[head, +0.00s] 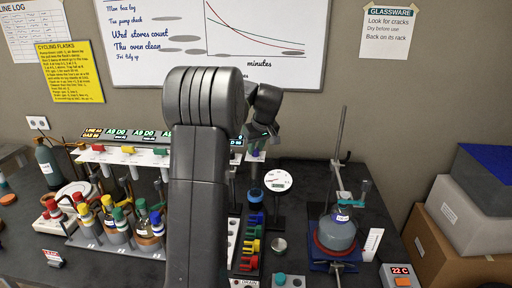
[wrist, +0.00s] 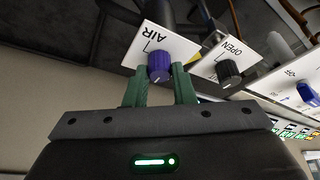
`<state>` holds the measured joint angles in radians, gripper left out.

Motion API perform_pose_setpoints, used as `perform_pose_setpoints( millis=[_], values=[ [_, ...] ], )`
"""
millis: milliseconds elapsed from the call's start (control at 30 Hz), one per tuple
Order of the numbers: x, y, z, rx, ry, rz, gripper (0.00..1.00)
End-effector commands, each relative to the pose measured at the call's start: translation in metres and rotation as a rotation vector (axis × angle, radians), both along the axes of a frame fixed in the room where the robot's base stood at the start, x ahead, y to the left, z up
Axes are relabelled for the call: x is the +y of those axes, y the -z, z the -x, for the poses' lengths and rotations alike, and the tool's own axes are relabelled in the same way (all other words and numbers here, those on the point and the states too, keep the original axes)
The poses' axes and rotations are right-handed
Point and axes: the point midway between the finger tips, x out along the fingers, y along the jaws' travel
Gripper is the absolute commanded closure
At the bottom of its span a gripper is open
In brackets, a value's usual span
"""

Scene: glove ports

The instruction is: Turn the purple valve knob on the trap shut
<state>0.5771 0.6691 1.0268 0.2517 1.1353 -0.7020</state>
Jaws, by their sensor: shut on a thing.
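The purple valve knob (wrist: 159,66) sits on a white plate (wrist: 150,42) lettered AIR, upside down in the wrist view. My gripper (wrist: 160,84) is shut on the knob, with one green finger on each side of it. In the head view my gripper (head: 263,134) is behind my arm's upper part, above a small white plate with a bit of purple under it. The knob's pointer is too small there to read. My arm hides much of the trap in the head view.
A black knob (wrist: 228,72) on a plate lettered OPEN is close to the right finger in the wrist view. A blue knob (wrist: 307,93) is farther right. A round dial (head: 278,180) and a flask on a stand (head: 336,230) are right of my arm.

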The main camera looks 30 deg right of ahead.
Motion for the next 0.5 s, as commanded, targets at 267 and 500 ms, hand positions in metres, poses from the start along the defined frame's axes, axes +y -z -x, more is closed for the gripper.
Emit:
perform_pose_setpoints(
  millis=[267, 500],
  values=[
    [-0.0002, -0.0004, 0.0000, 0.000, 0.000, 0.001, 0.55],
    [-0.0002, -0.0017, 0.0006, 0.000, 0.001, 0.001, 0.55]
  ],
)
